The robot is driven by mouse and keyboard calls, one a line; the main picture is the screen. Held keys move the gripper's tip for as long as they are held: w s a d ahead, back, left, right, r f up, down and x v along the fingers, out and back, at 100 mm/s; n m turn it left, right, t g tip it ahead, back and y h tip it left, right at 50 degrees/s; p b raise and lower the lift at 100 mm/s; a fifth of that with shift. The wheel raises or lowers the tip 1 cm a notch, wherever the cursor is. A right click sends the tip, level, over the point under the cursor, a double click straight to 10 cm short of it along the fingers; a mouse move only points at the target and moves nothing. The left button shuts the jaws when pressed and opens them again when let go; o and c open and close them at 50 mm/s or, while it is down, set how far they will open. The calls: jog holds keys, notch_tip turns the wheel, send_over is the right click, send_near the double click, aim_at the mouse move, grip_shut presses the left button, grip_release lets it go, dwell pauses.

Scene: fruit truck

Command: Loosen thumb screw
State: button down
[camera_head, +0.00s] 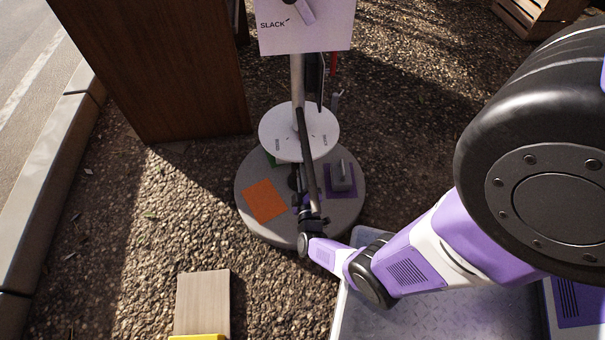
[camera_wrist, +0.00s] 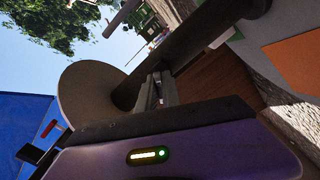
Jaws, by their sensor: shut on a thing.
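My gripper (camera_head: 301,199) is low over the round grey base, beside the upright post (camera_head: 298,85) and under the white round plate (camera_head: 270,131). In the wrist view its jaws (camera_wrist: 158,90) are shut on a small part, which looks like the thumb screw but is mostly hidden between them. A thick dark bar (camera_wrist: 198,42) crosses that view close behind the jaws. In the head view the thumb screw cannot be made out. A white sign (camera_head: 305,40) marked "SLACK" is at the top of the post.
The round grey base (camera_head: 348,209) carries an orange sheet (camera_head: 264,200) and a grey block on a purple square (camera_head: 341,178). A brown wooden panel (camera_head: 160,70) stands at the left. A wooden board (camera_head: 203,300) lies on the gravel at front left. A wooden crate (camera_head: 535,15) is at back right.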

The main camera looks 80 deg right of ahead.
jog(key=shift+s+a+f, duration=0.1)
dwell(0.3)
jog(key=c, duration=1.6)
grip_release()
jog(key=shift+o, duration=0.2)
jog(key=p+v, duration=0.2)
jog(key=v, duration=0.5)
jog(key=shift+a, duration=0.4)
jog(key=shift+s, duration=0.1)
